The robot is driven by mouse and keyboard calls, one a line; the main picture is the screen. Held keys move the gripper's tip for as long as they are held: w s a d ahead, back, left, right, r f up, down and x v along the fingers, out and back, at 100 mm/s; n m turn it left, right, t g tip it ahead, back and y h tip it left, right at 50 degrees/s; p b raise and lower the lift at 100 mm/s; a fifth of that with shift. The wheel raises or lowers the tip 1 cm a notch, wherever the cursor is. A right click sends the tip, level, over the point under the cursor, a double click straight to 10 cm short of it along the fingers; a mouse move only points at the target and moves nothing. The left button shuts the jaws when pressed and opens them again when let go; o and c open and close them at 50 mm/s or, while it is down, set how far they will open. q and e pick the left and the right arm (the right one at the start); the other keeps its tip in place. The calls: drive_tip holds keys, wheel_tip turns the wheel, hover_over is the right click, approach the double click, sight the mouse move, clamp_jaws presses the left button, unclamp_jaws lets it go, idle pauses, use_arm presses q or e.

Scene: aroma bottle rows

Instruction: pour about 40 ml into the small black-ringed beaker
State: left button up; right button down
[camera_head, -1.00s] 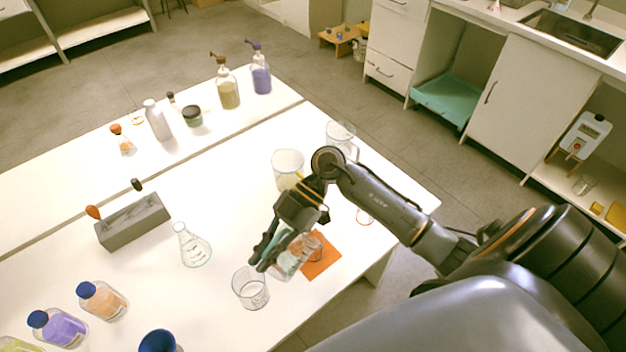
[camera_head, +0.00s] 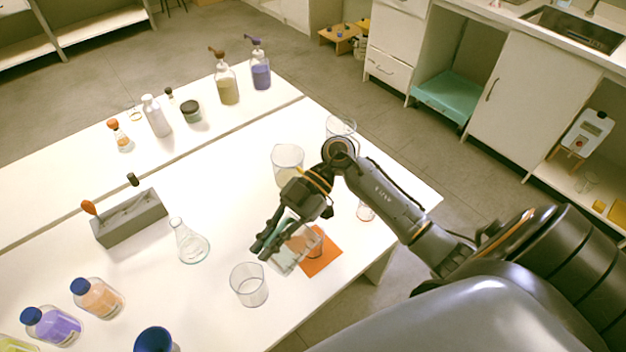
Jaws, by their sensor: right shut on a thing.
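My right gripper (camera_head: 270,248) is shut on a clear glass vessel (camera_head: 295,258) with some pale teal in it. The vessel is tilted, with its right end over the orange mat (camera_head: 325,262). A small glass shape (camera_head: 316,238) shows at the mat's left part, partly hidden by the held vessel; I cannot make out a black ring on it. A clear, empty-looking beaker (camera_head: 249,286) stands upright to the left of the mat, apart from the held vessel. My left gripper is not in view.
A conical flask (camera_head: 190,245) and a grey rack (camera_head: 130,220) stand to the left. A larger beaker (camera_head: 287,165) and a glass jug (camera_head: 340,127) stand behind the gripper. Stoppered bottles (camera_head: 97,298) stand front left. Pump bottles (camera_head: 227,85) stand at the back.

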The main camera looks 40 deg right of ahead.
sight(273, 236)
drive_tip(key=shift+d+r+y+b, duration=0.3)
drive_tip(key=shift+r+b, duration=0.1)
drive_tip(key=shift+b, duration=0.05)
drive_tip(key=shift+w+d+r+y, duration=0.1)
drive_tip(key=shift+d+r+y, duration=0.35)
drive_tip(key=shift+y, duration=0.05)
idle(0.4)
drive_tip(key=shift+a+r+p, duration=0.15)
drive_tip(key=shift+a+p, duration=0.15)
drive_tip(key=shift+a, duration=0.1)
idle(0.5)
drive_tip(key=shift+d+r+g+y, duration=0.3)
drive_tip(key=shift+d+r+y, duration=0.15)
drive_tip(key=shift+y, duration=0.15)
idle(1.3)
